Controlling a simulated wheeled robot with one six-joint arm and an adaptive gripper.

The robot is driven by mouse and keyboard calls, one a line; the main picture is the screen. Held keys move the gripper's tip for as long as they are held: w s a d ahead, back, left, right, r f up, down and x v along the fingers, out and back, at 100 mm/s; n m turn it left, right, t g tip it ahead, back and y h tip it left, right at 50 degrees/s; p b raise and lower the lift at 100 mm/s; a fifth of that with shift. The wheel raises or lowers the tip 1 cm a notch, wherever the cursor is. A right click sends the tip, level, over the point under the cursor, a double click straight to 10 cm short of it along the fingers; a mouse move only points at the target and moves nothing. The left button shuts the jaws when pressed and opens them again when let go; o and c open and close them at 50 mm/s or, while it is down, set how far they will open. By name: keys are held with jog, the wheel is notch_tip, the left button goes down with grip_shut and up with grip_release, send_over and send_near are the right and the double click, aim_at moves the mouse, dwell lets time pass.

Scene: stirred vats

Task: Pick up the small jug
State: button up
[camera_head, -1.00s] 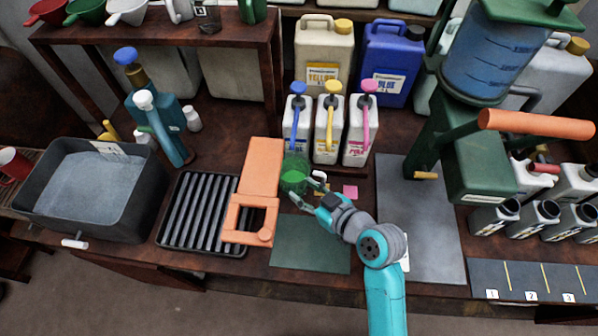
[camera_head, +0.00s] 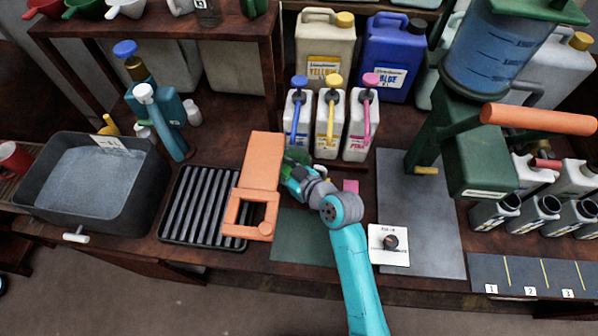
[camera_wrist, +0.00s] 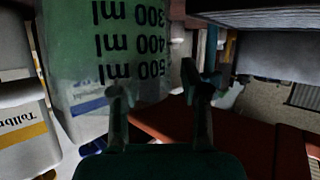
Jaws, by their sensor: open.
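The small jug is a clear measuring jug with green contents. In the head view only a bit of green (camera_head: 297,155) shows, between the pump bottles and the orange stand; my gripper (camera_head: 291,168) hides the rest. In the wrist view the jug (camera_wrist: 80,45) is large and close, with upside-down marks of 300, 400 and 500 ml. My gripper (camera_wrist: 160,88) is open. Its left finger overlaps the jug's right part, and the right finger is clear of it. I cannot tell whether either finger touches the jug.
White pump bottles (camera_head: 329,125) stand close behind the jug. The orange stand (camera_head: 262,160) is close on its left, beside a black ridged tray (camera_head: 203,207). The grey mat (camera_head: 418,225) is mostly bare.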

jog(key=shift+w+a, duration=0.1)
grip_shut()
dwell(0.4)
